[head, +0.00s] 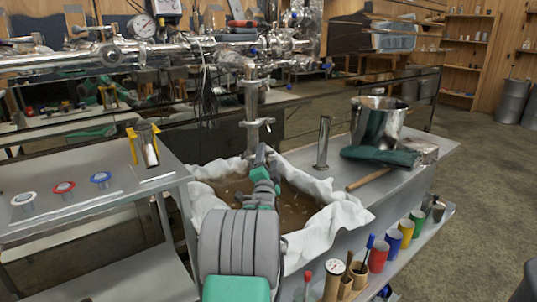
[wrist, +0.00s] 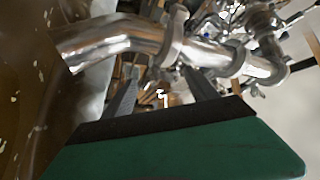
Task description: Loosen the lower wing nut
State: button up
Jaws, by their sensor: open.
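The steel pipe (head: 252,100) hangs down over the filter pan, with a lower clamp (head: 258,123) near its bottom end. In the wrist view the pipe (wrist: 110,40) runs across the top, its open end at the left. The lower clamp (wrist: 172,38) shows there just beyond my fingers; its wing nut cannot be made out clearly. A second clamp (wrist: 238,60) sits further along. My gripper (wrist: 161,88) is open, its two dark fingers apart with nothing seen held between them. In the head view my gripper (head: 261,150) is just below the lower clamp, its fingertips unclear.
The cloth-lined pan (head: 340,212) of brown liquid lies beneath. A metal cart (head: 90,205) with white, red and blue round parts is at the left. Pipework crowds the area above.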

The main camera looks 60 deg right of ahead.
jog(key=s+a+r+p, duration=0.3)
jog(key=s+a+r, duration=0.3)
jog(key=a+r, duration=0.6)
jog(key=shift+s+a+r+p, duration=0.2)
jog(key=shift+a+p, duration=0.05)
jog(key=shift+p, duration=0.1)
jog(key=shift+c, duration=0.5)
